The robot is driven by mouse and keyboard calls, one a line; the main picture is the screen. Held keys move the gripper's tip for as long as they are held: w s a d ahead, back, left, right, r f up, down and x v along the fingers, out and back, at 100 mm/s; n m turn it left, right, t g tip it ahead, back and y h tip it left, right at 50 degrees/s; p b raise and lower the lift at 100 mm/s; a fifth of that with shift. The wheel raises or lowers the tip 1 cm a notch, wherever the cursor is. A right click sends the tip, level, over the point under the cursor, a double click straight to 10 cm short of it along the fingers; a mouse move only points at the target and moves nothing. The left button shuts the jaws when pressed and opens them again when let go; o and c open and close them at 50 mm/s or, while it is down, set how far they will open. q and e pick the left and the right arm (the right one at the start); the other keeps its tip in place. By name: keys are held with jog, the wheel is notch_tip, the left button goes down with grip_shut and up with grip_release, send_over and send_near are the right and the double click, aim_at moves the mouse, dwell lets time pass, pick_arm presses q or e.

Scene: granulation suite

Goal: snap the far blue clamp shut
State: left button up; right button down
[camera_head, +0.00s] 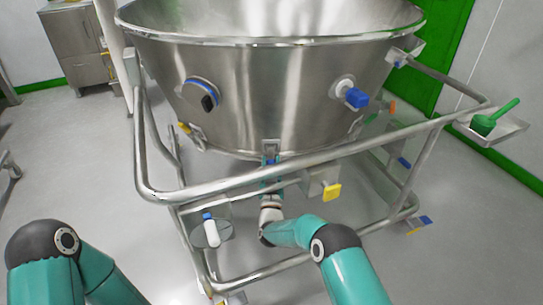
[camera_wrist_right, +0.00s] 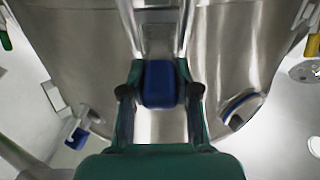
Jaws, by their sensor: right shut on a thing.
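The big steel bowl (camera_head: 270,90) stands in a tubular frame. A blue clamp (camera_head: 270,158) sits at its lower front edge, partly hidden by my right gripper (camera_head: 271,172). In the right wrist view the clamp's blue handle (camera_wrist_right: 160,83) is between the two fingers of my right gripper (camera_wrist_right: 160,95), which are shut on it. Steel clamp rods run up from the handle along the bowl wall. Another blue-tipped clamp (camera_wrist_right: 76,138) shows at the left of the wrist view, apart from the gripper. My left arm shows at lower left; its gripper is out of view.
The frame's front rail (camera_head: 330,152) crosses just above my right forearm. A blue-handled valve (camera_head: 355,97) and a round port (camera_head: 202,95) stick out of the bowl. A yellow knob (camera_head: 331,191) hangs under the rail. A tray (camera_head: 508,130) with a green scoop (camera_head: 490,120) is at right.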

pick_arm(q)
jog(key=shift+r+p, duration=0.95)
jog(key=shift+r, duration=0.45)
pick_arm(e)
jog(key=shift+r+g, duration=0.6)
jog(key=shift+g, duration=0.3)
jog(key=c, duration=0.8)
grip_release()
jog(key=shift+c, duration=0.2)
jog(key=shift+f, duration=0.1)
jog(key=shift+s, duration=0.1)
jog(key=d+v, duration=0.1)
jog(key=v, duration=1)
jog(key=shift+s+a, duration=0.4)
jog(key=shift+a, duration=0.05)
